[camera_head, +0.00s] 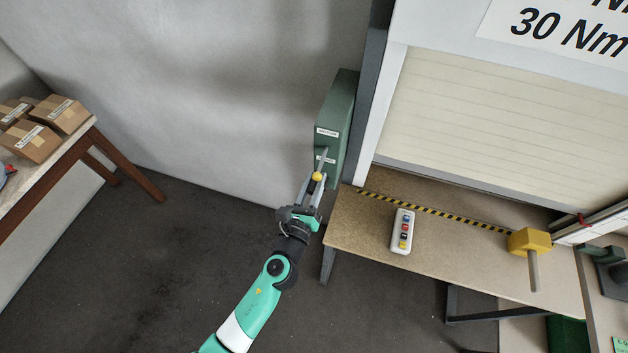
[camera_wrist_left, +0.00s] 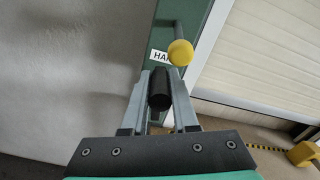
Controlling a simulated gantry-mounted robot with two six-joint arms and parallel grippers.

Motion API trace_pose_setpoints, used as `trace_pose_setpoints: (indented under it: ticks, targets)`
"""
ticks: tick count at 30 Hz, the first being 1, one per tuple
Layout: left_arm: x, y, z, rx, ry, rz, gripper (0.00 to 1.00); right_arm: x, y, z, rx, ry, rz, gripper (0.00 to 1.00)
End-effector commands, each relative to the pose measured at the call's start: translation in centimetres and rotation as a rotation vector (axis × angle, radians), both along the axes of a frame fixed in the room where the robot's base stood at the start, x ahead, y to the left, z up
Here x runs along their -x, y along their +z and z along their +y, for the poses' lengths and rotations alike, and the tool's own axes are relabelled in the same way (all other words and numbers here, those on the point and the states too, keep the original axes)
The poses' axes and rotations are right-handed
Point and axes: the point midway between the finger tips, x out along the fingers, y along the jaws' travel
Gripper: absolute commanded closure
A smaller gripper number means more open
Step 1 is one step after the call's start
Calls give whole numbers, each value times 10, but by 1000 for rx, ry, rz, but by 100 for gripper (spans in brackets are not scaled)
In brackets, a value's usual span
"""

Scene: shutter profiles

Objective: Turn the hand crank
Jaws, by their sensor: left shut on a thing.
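The hand crank is on a tall green box (camera_head: 337,125) mounted beside the shutter. Its grey crank arm (camera_head: 323,157) reaches down from the box to a yellow knob (camera_head: 318,177), which also shows in the left wrist view (camera_wrist_left: 181,52). A black handle grip (camera_wrist_left: 160,88) stands between my left gripper's fingers. My left gripper (camera_head: 313,190) is shut on this handle; its fingers flank the grip in the left wrist view (camera_wrist_left: 162,80). The fingers and grip partly hide each other in the head view. My right gripper is not in view.
A cream shutter (camera_head: 480,130) stands right of the box. Below it, a bench (camera_head: 365,230) holds a push-button box (camera_head: 403,231) and a yellow block with a grey rod (camera_head: 530,242). Cartons (camera_head: 32,143) sit on a table at the left. The floor between is clear.

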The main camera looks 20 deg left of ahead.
Motion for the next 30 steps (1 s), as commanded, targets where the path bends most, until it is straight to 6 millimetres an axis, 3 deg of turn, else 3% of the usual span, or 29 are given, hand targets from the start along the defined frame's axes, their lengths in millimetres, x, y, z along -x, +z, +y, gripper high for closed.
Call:
trace_pose_setpoints:
  ticks: [4, 5, 9, 20, 23, 30]
  targets:
    - [0, 1, -1, 2, -2, -2, 100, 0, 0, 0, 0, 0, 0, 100]
    - [0, 1, -1, 2, -2, -1, 67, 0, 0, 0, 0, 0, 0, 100]
    - [0, 0, 0, 2, -1, -1, 43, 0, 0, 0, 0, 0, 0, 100]
    - [5, 0, -1, 2, -1, 0, 43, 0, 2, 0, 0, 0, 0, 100]
    - [20, 1, -2, 2, -3, 2, 43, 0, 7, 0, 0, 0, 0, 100]
    - [77, -1, -6, 1, -4, 3, 43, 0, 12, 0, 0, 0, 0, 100]
